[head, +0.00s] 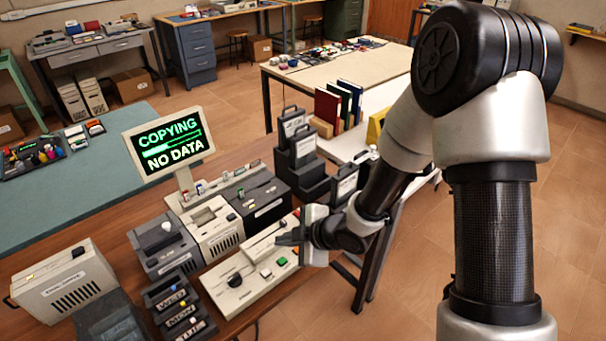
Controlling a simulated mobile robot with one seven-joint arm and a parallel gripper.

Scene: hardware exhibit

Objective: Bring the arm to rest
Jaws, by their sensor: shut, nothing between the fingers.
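My arm comes in from the right of the head view and bends down to the left over the wooden table (130,243). My gripper (283,239) is at its end, low over a beige control box (236,300) with a dark knob and a green button (281,261). The gripper is shut with nothing held. I cannot tell whether its fingertips touch the box, and the gripper hides part of it.
A screen (169,142) reading "COPYING NO DATA" stands behind beige and grey machines. Labelled black units (303,148) stand close to my forearm. Books (340,103) are behind it. A grey-beige case (62,281) sits front left. Open floor lies right of the table.

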